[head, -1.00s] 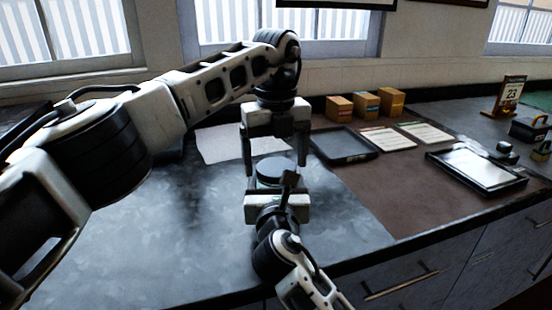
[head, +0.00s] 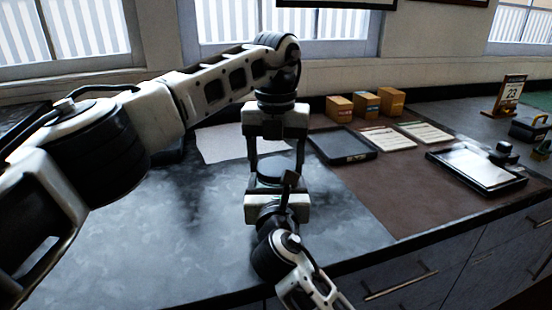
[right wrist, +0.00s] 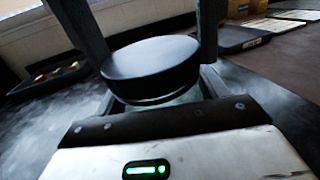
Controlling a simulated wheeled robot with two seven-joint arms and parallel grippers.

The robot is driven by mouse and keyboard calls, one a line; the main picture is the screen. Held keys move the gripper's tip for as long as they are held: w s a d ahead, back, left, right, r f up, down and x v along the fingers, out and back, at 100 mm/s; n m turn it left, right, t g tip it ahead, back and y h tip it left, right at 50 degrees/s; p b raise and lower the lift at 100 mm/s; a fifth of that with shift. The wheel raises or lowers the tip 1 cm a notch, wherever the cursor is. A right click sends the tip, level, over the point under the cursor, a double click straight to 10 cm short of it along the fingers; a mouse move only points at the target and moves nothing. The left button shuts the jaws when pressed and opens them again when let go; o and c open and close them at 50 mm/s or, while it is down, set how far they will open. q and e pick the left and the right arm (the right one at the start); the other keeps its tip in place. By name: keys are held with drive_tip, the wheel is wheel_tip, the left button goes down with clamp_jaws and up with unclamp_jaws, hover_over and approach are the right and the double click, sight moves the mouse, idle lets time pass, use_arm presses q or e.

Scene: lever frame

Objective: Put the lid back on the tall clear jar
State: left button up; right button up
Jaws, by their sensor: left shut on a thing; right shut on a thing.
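The tall clear jar (right wrist: 172,97) shows in the right wrist view as a strip of glass below the dark round lid (right wrist: 150,66). Most of the jar is hidden by my right gripper. The lid (head: 268,167) is at the jar's mouth; I cannot tell whether it rests fully on the rim. My left gripper (head: 276,162) points down from above, its two fingers shut on opposite sides of the lid. My right gripper (head: 277,184) comes from the front, low down, and is shut on the jar.
Small yellow-brown boxes (head: 365,104) stand at the back. A pale sheet (head: 222,145) lies behind. The counter at left front is clear.

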use_arm(q)
drive_tip(key=m, duration=0.6)
drive_tip(key=shift+m, duration=0.4)
drive_tip(key=o, duration=1.2)
drive_tip(key=shift+c, duration=0.2)
drive_tip(key=shift+r, duration=0.1)
wheel_tip(320, 180, up, 7)
drive_tip(key=shift+r, duration=0.15)
use_arm(e)
drive_tip(key=o, duration=2)
drive_tip(key=shift+c, duration=0.2)
